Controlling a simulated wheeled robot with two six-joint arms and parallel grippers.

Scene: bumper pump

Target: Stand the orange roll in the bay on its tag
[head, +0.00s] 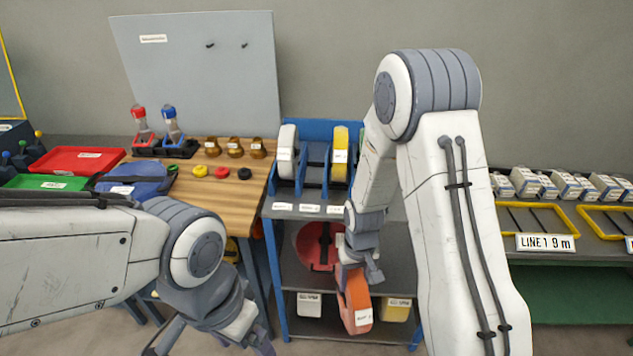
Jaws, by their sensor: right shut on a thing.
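The orange roll (355,302) is held upright on edge, in front of the shelf unit and below its top deck; a white label shows on it. My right gripper (358,270) is shut on the roll's upper part. The blue rack (317,152) on the unit's top has a white roll (287,152) in its left bay and a yellow roll (340,155) in a bay to the right. The middle bay between them looks empty. Several white tags (309,208) line the deck's front edge, too small to read. My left gripper (212,343) is open, low at the bottom edge, partly cut off.
A red reel (318,246) and bins stand on the lower shelves. The wooden bench (228,205) at left carries bottles, brass parts and coloured caps. Red and green trays lie further left. Yellow frames (540,222) and boxes are at right. My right arm hides the unit's right side.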

